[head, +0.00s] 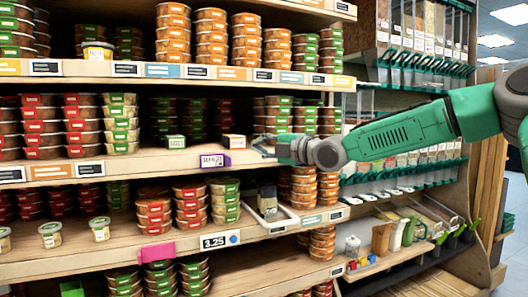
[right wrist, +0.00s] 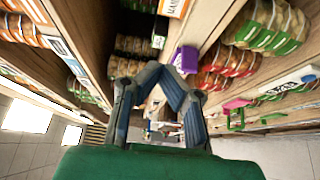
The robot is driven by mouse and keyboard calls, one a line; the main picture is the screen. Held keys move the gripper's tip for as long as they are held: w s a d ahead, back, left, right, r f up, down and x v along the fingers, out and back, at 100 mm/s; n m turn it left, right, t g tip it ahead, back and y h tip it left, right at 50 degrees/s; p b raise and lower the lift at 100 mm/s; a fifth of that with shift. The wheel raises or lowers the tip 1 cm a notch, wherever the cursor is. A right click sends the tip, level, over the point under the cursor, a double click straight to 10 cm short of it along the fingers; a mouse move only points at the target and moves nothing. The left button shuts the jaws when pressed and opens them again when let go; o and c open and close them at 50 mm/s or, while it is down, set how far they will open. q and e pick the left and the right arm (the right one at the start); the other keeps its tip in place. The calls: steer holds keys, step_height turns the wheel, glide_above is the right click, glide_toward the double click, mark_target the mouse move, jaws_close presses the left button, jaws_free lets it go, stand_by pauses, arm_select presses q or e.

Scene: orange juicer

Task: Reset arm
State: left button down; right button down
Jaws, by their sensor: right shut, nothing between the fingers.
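My right arm reaches in from the right in the head view, its green forearm level. My right gripper (head: 264,147) is in front of the middle shelf (head: 130,165), close to its front edge. In the right wrist view the blue-grey fingers of this gripper (right wrist: 163,72) meet at their tips with nothing held. Whether the fingertips touch the shelf is hard to tell. A purple tag (head: 213,160) on the shelf edge is just left of the gripper; it also shows in the right wrist view (right wrist: 185,60). My left gripper is in neither view.
Stacked tubs with red (head: 82,125), green and orange labels fill the shelves. A white tray (head: 285,218) sits on the lower shelf below the gripper, with a small grey-and-dark item (head: 267,203). A pink tag (head: 157,252) hangs lower left. Dispensers (head: 420,75) stand right, beyond the arm.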

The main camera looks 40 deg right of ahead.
steer(key=shift+s+d+f, duration=0.25)
steer(key=shift+s+d, duration=0.1)
steer(key=shift+s, duration=0.25)
steer(key=s+a+f+m+g+b, duration=0.1)
steer(key=a+f+m+g, duration=0.3)
steer(key=f, duration=0.8)
steer(key=s+a+f+m+g+b, duration=0.1)
steer(key=a+f+m+b, duration=0.1)
steer(key=a+f, duration=0.8)
steer(key=s+a+f+m+g+h+b, duration=0.15)
steer(key=s+f, duration=0.25)
steer(key=f, duration=0.6)
steer(key=s+f+m+g+p, duration=0.1)
steer(key=s+f+m+g, duration=0.2)
steer(key=f, duration=0.7)
steer(key=s+a+f+m+g+h+b, duration=0.1)
steer(key=s+f+m+g, duration=0.1)
steer(key=s+f, duration=0.5)
steer(key=s+a+f+m+g+b, duration=0.1)
steer(key=s+f+m, duration=0.2)
steer(key=s+f, duration=0.4)
steer(key=s+f+m+g+h, duration=0.1)
steer(key=s+f, duration=0.3)
steer(key=s, duration=0.5)
steer(key=s+d+f+m+g+h+b, duration=0.1)
steer(key=s+f+m+g, duration=0.2)
steer(key=s, duration=0.7)
steer(key=shift+s+f+m+b, duration=0.15)
steer(key=shift+f+m+b, duration=0.15)
steer(key=shift+f+m, duration=0.3)
